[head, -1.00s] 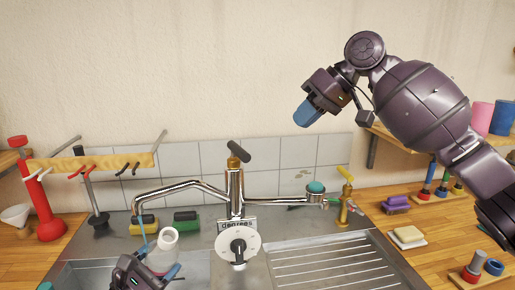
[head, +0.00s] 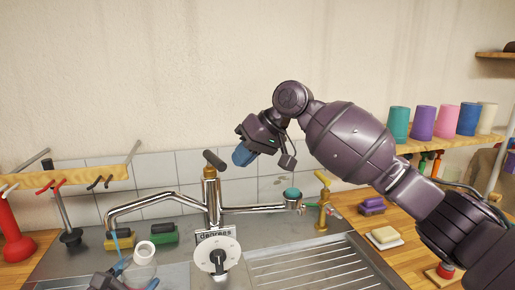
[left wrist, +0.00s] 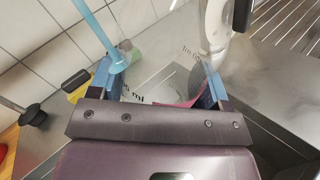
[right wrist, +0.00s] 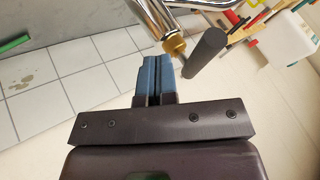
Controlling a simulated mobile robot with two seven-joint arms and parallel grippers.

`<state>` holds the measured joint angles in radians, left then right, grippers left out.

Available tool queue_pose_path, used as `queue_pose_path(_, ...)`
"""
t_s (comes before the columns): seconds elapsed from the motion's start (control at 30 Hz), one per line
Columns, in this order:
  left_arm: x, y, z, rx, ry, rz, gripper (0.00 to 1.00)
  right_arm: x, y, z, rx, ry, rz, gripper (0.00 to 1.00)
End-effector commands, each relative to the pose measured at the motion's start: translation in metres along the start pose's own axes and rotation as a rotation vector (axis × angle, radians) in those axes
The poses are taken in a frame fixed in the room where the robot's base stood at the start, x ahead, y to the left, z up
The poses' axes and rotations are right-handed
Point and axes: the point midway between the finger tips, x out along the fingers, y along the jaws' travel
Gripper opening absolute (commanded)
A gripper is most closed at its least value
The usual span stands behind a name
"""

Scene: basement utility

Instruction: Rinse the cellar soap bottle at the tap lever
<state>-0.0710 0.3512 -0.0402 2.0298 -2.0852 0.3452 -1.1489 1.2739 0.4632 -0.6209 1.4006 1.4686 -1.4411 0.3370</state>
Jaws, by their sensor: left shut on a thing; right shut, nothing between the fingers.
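The soap bottle (head: 143,262) is a clear vessel with a white ring at its mouth. My left gripper (head: 124,284) is shut on it beside the tap spout; in the left wrist view the clear wall with printed ml marks (left wrist: 160,88) shows between the fingers. A light blue water stream (head: 116,243) falls from the spout (head: 108,220) close to the bottle; I cannot tell whether it enters the mouth. The tap lever (head: 214,160) is a dark handle on a brass neck. My right gripper (head: 243,155) is shut and empty, just right of the lever, apparently not touching it.
A white dial plate (head: 217,254) sits in front of the tap. A second arm with a teal-topped end (head: 292,196) reaches right towards a brass valve (head: 322,200). Sponges (head: 163,235) lie behind the sink. The ribbed drainboard (head: 315,265) is clear. Soap (head: 384,237) rests on the right counter.

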Motion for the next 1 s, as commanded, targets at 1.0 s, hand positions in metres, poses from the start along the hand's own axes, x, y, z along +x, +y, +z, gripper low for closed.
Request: queue_pose_path(1.0,0.000,0.000,0.000,0.000,-0.001,0.000,0.47,0.011,-0.031,0.003,0.122,0.069,0.077,0.00)
